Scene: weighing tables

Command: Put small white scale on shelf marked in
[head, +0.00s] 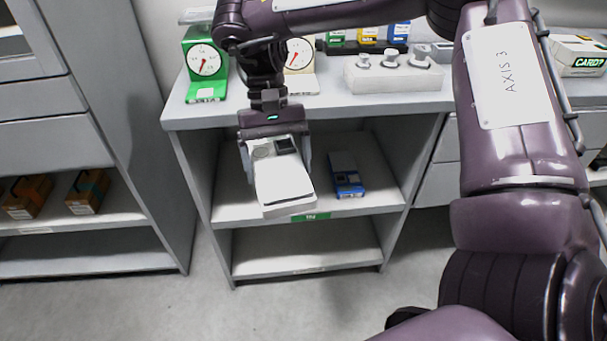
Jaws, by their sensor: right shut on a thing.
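The small white scale (286,187) is a flat white block with a dark display at its far end. My right gripper (277,155) is shut on it, with a finger on each side, and holds it in front of the upper open shelf (365,205) of the grey bench. The scale's near end overlaps the shelf's front edge in the picture; I cannot tell whether it touches. A green label (311,217) on that edge is too small to read surely. My left gripper is not in view.
A blue and grey scale (346,175) stands on the same shelf, right of the white scale. The shelf below (300,262) is empty. On the benchtop stand a green dial scale (204,62), a cream dial scale (299,62) and a weight block (395,78). A grey cabinet (120,100) stands left.

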